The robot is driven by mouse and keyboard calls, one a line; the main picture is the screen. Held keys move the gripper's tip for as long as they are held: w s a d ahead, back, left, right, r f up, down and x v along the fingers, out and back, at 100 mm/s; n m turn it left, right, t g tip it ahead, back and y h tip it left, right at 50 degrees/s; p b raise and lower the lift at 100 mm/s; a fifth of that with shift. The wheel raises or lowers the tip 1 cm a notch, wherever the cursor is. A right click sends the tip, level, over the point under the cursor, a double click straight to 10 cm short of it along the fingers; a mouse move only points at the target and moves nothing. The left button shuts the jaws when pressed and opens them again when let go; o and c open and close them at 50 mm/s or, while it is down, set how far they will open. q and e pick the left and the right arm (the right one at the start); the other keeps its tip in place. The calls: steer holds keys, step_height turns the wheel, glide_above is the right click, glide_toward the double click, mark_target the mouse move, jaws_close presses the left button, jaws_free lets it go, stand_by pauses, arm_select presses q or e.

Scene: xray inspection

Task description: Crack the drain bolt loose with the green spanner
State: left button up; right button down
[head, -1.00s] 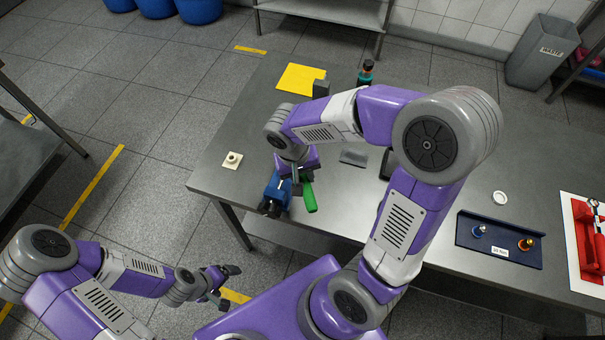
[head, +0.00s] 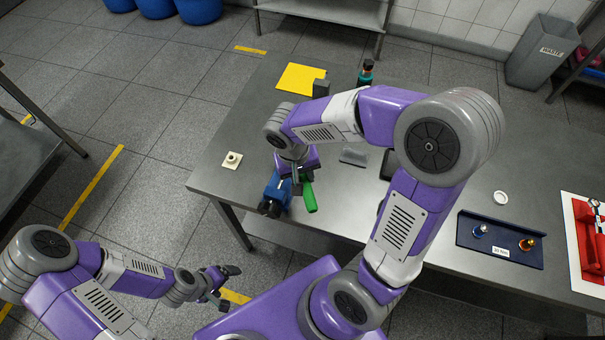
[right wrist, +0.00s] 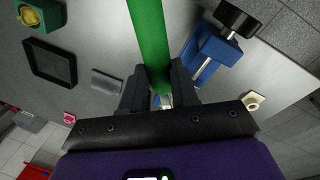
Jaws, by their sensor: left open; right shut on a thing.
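The green spanner (head: 310,197) is in my right gripper (head: 298,180) beside the blue vise (head: 275,193) at the table's front edge. In the right wrist view, my right gripper (right wrist: 160,88) is shut on the spanner's green handle (right wrist: 147,35), which extends away from the fingers. The blue vise (right wrist: 210,48), with its dark end and metal rod, lies right of the handle there. I cannot make out the drain bolt; the gripper and arm cover the spanner's head end. My left gripper (head: 226,286) is open and empty, off the table at lower left.
A pale flanged piece (head: 232,160) sits at the table's left corner. A dark blue stand (head: 500,240) and a red item (head: 588,240) occupy the right.

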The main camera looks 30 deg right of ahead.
steer(key=shift+f+b, duration=1.4)
steer(key=shift+f, duration=0.1)
steer(key=d, duration=0.1)
steer(key=n, duration=0.1)
steer(key=d+n, duration=0.1)
steer(key=shift+s+d, duration=0.25)
steer(key=shift+d, duration=0.1)
steer(key=d+n, duration=0.2)
steer(key=shift+d+n+t, duration=0.4)
stand_by(0.3)
stand_by(0.4)
steer(key=shift+w+d+n, duration=0.15)
steer(key=shift+d+n, duration=0.45)
steer(key=shift+d, duration=0.05)
steer(key=shift+w+d+n, duration=0.15)
steer(key=shift+d+n, duration=0.45)
steer(key=shift+d, duration=0.05)
